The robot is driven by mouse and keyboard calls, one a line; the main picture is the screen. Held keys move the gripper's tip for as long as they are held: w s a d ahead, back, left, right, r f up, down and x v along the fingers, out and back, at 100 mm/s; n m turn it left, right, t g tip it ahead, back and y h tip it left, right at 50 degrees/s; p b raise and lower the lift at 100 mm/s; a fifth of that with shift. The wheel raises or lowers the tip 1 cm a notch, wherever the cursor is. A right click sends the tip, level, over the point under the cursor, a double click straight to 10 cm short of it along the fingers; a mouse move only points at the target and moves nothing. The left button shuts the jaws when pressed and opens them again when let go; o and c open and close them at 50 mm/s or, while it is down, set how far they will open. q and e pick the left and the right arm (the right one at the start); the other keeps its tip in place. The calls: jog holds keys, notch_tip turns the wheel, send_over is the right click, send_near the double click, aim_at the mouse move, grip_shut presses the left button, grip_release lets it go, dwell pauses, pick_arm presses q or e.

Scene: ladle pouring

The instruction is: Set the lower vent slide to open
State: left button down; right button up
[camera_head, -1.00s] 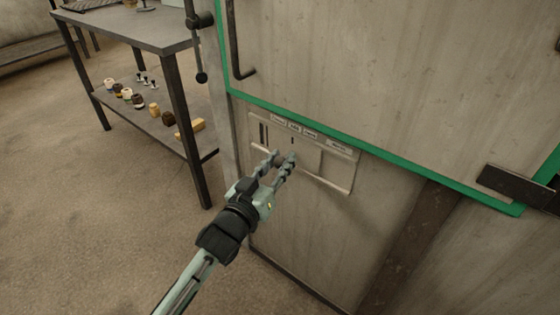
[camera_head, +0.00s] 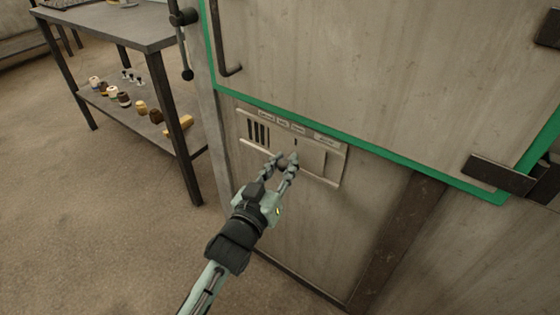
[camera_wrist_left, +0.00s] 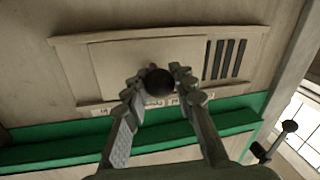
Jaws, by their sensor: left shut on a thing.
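The lower vent slide (camera_head: 313,160) is a flat grey plate in a frame on the furnace front, below the green-edged door. It also shows in the left wrist view (camera_wrist_left: 120,60). Several dark vent slots (camera_head: 258,133) show uncovered at the left of the frame in the head view, and at the right in the wrist view (camera_wrist_left: 226,58). A round dark knob (camera_wrist_left: 158,82) stands out from the plate. My left gripper (camera_head: 282,163) is shut on this knob, with one finger at each side. Small labels above the slots are too blurred to read. My right gripper is not in view.
A grey metal table (camera_head: 110,25) with a lower shelf of small jars and blocks stands at the left. A door with a green edge (camera_head: 350,148) and a bar handle (camera_head: 225,60) is above the vent. Bare floor (camera_head: 90,220) lies at lower left.

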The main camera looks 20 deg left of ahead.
pick_arm(q)
jog(key=c, duration=1.4)
grip_release()
jog(key=shift+s+d, duration=0.15)
jog(key=shift+d, duration=0.15)
jog(key=shift+o, duration=0.9)
jog(key=s+a, duration=0.2)
jog(key=s, duration=0.9)
jog(key=shift+s, duration=0.4)
